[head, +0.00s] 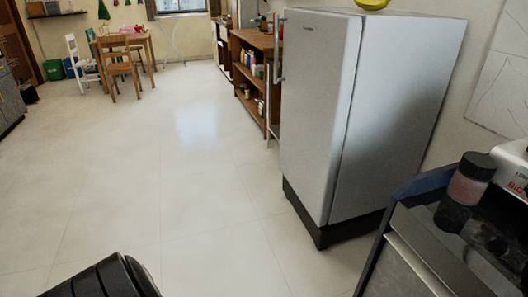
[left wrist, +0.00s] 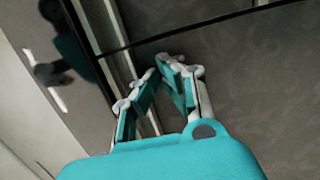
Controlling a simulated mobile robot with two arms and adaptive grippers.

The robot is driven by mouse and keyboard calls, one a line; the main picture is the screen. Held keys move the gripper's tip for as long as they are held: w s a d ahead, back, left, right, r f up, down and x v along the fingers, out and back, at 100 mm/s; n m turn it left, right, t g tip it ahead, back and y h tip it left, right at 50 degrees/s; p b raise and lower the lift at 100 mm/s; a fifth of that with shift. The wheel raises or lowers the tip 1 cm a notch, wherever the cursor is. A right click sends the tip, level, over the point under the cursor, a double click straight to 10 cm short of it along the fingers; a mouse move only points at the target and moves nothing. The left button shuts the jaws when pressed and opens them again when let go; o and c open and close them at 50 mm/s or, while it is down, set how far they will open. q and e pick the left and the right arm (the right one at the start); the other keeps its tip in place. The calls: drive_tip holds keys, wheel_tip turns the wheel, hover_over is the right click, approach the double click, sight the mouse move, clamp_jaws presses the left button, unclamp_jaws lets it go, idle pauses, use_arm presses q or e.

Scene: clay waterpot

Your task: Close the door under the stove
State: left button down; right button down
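In the left wrist view my teal left gripper (left wrist: 160,64) has its two fingers meeting at the tips, with nothing seen between them. Behind it is a dark grey panel (left wrist: 235,75), bounded by a thin dark seam. I cannot tell whether this panel is the door under the stove, or how far open it is. A glossy dark panel (left wrist: 88,75) at the left carries a teal reflection. Pale strips run beside it. In the head view no stove door is clearly recognisable. My right gripper is in neither view.
A tall silver fridge (head: 315,110) stands right of centre. At the lower right, a dark-topped unit with a pale metal edge (head: 430,268) carries a dark-lidded jar (head: 470,180). Wooden shelves (head: 256,75) and a table with chairs (head: 125,45) are farther back. The pale floor (head: 150,160) is clear.

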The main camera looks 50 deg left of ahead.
use_arm(q)
drive_tip(key=shift+w+r, duration=0.1)
drive_tip(key=shift+r, duration=0.15)
drive_tip(key=v, duration=1.2)
drive_tip(key=shift+f, duration=0.3)
